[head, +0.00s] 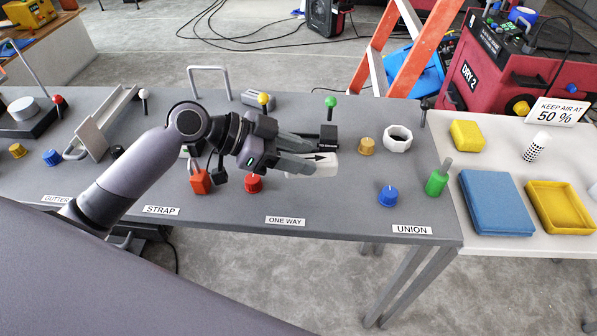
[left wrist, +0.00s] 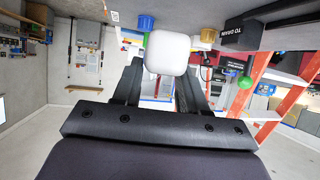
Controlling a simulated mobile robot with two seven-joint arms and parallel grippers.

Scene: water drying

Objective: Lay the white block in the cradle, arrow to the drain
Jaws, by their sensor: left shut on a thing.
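My left gripper (head: 294,157) is shut on the white block (head: 322,167), holding it over the grey bench near the ONE WAY label (head: 285,220). A black arrow on the block's face points right in the head view. The white block (left wrist: 168,53) also shows between the fingers of my left gripper (left wrist: 160,85) in the left wrist view. A black piece (head: 328,138) stands just behind the block. A black part marked TO DRAIN (left wrist: 245,38) shows in the left wrist view. I cannot make out the cradle clearly; the arm and block hide part of this area. My right gripper is out of view.
A red knob (head: 253,183), brass knob (head: 366,146), white ring (head: 398,139), blue knob (head: 388,197) and green bottle-like piece (head: 438,180) stand around the block. A green-topped lever (head: 330,102) rises behind.

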